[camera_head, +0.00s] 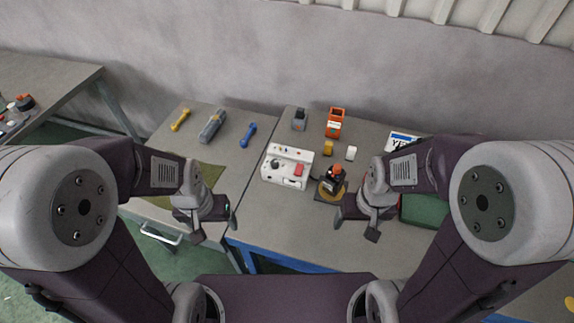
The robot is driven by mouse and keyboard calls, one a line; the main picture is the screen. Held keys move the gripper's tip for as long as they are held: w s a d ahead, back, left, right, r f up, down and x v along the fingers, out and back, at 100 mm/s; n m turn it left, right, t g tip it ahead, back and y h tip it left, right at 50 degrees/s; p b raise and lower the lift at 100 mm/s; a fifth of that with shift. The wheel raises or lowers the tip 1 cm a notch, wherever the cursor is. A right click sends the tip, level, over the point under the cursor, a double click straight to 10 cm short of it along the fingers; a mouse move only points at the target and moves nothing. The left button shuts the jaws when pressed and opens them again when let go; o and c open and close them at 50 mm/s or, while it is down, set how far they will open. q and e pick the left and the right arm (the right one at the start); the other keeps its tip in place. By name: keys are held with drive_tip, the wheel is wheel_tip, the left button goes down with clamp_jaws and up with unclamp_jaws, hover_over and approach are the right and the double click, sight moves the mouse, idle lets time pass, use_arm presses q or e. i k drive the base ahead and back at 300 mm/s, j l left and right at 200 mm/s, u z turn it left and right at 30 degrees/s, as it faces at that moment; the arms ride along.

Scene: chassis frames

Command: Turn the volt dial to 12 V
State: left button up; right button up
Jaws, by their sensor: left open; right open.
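A white panel box (289,166) lies on the grey workbench, right of the seam between two table tops. A dark round knob (275,164) shows on its left part, with a red block-like part (299,170) on its right. The knob's markings are too small to read, so I cannot tell its setting. My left gripper (212,232) is open and empty, left of the box and nearer to me. My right gripper (354,230) is open and empty, right of the box and nearer to me. Neither gripper touches the box.
A black and orange device on a round yellow base (332,184) stands just right of the box. An orange bin (335,121), a grey item (299,119) and small yellow and white blocks stand behind. Tools (212,126) lie at left. A green tray (420,211) is at right.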

sight(274, 163)
drive_tip(key=i+j+u, duration=0.1)
drive_tip(key=u, duration=0.25)
drive_tip(key=i+j+u, duration=0.1)
drive_tip(key=u, duration=0.3)
drive_tip(key=i+j+u, duration=0.15)
drive_tip(key=u, duration=0.2)
